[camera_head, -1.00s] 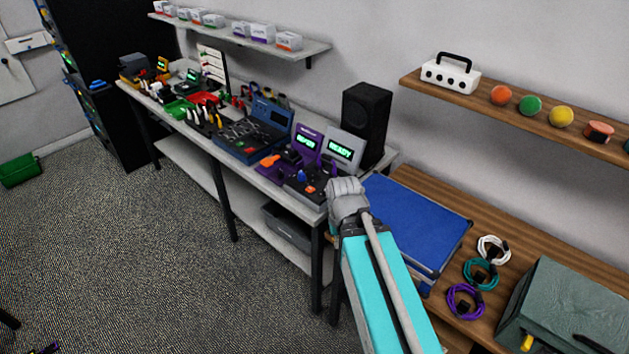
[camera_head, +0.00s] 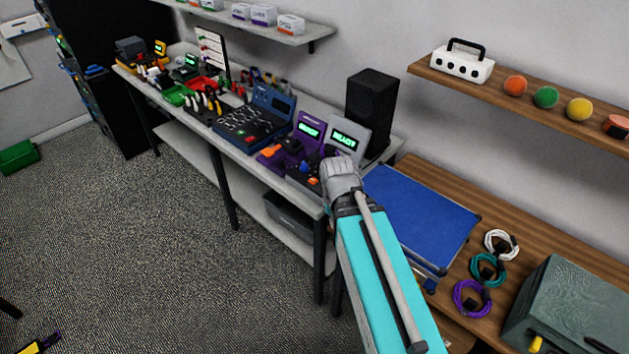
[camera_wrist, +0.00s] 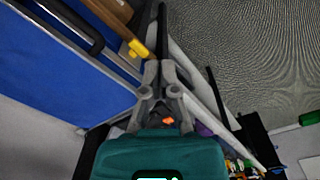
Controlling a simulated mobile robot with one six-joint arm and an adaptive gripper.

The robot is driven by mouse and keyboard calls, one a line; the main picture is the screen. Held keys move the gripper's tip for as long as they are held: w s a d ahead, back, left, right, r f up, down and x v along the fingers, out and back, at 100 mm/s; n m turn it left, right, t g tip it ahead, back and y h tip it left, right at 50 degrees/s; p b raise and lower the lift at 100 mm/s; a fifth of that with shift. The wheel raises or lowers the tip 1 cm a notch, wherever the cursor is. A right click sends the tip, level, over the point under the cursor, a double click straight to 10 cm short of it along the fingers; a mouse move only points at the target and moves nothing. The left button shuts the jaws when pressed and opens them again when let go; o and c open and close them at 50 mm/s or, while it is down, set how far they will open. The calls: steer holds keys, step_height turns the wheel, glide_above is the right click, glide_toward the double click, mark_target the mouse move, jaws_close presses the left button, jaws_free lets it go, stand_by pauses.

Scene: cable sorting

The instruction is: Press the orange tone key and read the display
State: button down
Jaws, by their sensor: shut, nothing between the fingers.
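A dark tester (camera_head: 297,176) with a grey display (camera_head: 344,140) reading READY sits at the near right end of the grey bench. A small orange key (camera_head: 312,182) shows on its top, with a blue part beside it. My gripper (camera_wrist: 160,70) is shut and empty. In the head view my gripper (camera_head: 341,172) is just right of the orange key, in front of the tester's right part, and its fingertips are hard to make out. In the wrist view a small orange spot (camera_wrist: 168,120) shows behind the finger links; I cannot tell whether it is the key.
A purple device (camera_head: 310,127) with a lit green display and an orange part stands left of the tester. A black speaker (camera_head: 371,105) stands behind.

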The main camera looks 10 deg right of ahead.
steer(key=w+f+t+h+b, duration=0.1)
steer(key=w+t+h+b, duration=0.15)
steer(key=w, duration=1.15)
steer(key=r+t+h+b, duration=0.2)
steer(key=t+h, duration=0.2)
glide_above(313, 181)
steer(key=shift+n+y, duration=0.25)
steer(key=shift+n, duration=0.05)
steer(key=shift+f, duration=0.25)
step_height(313, 181, down, 8)
steer(key=b, duration=0.8)
steer(key=shift+f+b, duration=0.1)
steer(key=shift+b, duration=0.2)
steer(key=shift+f, duration=0.15)
steer(key=shift+f+b, duration=0.15)
steer(key=shift+b, duration=0.15)
steer(key=shift+f+b, duration=0.3)
